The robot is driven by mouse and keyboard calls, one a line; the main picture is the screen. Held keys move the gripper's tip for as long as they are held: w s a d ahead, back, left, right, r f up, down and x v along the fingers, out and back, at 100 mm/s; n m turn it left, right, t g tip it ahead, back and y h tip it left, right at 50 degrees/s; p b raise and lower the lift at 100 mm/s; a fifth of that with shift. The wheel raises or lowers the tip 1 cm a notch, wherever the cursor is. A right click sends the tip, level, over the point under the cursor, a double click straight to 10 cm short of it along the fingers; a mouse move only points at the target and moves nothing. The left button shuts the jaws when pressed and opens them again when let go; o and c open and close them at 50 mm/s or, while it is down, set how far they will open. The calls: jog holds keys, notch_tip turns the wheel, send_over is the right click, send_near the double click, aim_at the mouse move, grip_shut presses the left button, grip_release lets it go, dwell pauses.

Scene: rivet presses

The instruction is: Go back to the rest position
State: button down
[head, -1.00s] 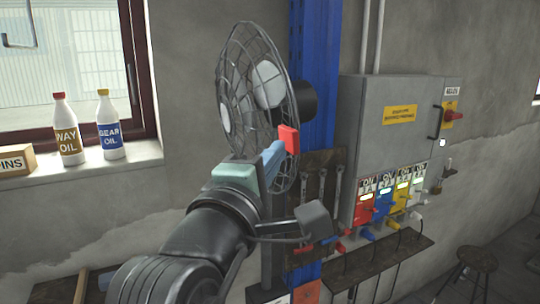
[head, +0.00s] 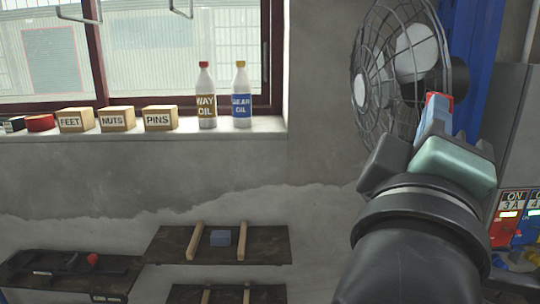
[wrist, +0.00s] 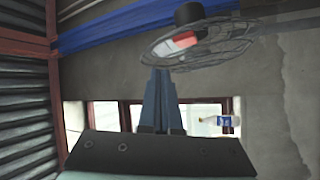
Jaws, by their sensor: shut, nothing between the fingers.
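My gripper (head: 437,112) is raised in front of the wire fan at the right of the head view, with its red and blue fingers pointing away from me and up. In the wrist view my gripper (wrist: 161,82) shows its two fingers together, with nothing between them. Behind the fingertips in that view is the fan (wrist: 205,45). The fan (head: 385,75) is partly covered by my arm in the head view, and I cannot tell the exact gap between them.
A windowsill (head: 260,126) holds a way oil bottle (head: 206,100), a gear oil bottle (head: 241,98) and several labelled boxes. A blue post (head: 468,40) stands behind the fan.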

jog(key=s+a+m+t+y+b, duration=0.2)
jog(key=a+m+t+y+b, duration=0.1)
jog(key=a+y, duration=0.3)
jog(key=s+a+m+t+y+b, duration=0.2)
jog(key=s+a+m+t+y, duration=0.1)
jog(key=a, duration=0.7)
jog(key=m+t+y, duration=0.1)
jog(key=t+y, duration=0.1)
jog(key=t, duration=0.1)
jog(key=shift+r+y+b, duration=0.4)
jog(key=shift+a, duration=0.1)
